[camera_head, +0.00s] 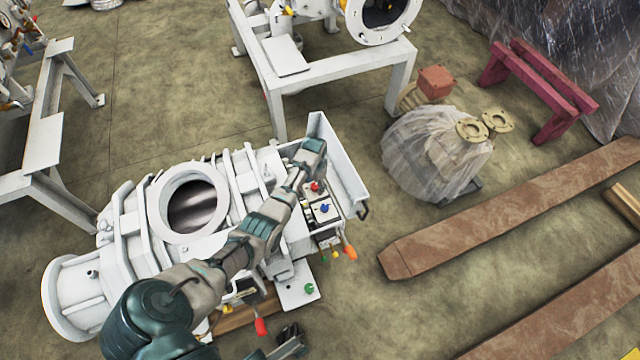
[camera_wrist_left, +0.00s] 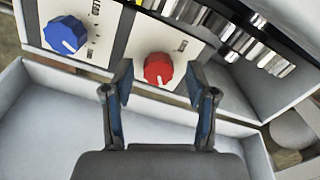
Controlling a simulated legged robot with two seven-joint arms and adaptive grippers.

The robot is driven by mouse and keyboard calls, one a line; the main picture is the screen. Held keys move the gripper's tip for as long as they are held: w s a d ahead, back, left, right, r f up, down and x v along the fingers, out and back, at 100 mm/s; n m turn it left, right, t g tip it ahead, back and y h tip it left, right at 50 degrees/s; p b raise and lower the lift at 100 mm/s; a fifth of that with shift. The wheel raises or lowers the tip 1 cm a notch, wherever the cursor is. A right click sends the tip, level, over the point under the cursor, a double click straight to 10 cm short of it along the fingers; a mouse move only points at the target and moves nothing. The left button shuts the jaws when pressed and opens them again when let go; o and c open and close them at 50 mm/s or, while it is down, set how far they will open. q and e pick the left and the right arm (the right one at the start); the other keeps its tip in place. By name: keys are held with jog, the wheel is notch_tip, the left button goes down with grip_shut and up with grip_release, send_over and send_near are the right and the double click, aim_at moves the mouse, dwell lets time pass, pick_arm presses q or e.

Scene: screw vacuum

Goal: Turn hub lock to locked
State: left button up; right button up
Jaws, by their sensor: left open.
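A control panel (camera_head: 333,214) on the side of the white machine carries a red knob (camera_head: 315,186) and a blue knob (camera_head: 325,208). The left wrist view shows the red knob (camera_wrist_left: 158,70) and the blue knob (camera_wrist_left: 66,35) on white plates. Their labels are too small to read, so I cannot tell which is the hub lock. A white mark on the red knob points down in that view. My left gripper (camera_wrist_left: 161,82) is open, its fingertips on either side of the red knob, with gaps visible. I cannot tell the depth between them. The head view mostly hides its fingers.
A white tray (camera_head: 346,172) adjoins the panel. Silver fittings (camera_wrist_left: 240,40) sit beside the knobs. Orange and red handles (camera_head: 349,253) stick out below. A dark gripper-like part (camera_head: 288,343), perhaps my right gripper, shows at the bottom edge.

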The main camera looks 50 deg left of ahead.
pick_arm(q)
jog(key=shift+d, duration=0.1)
jog(key=shift+r, duration=0.1)
grip_shut()
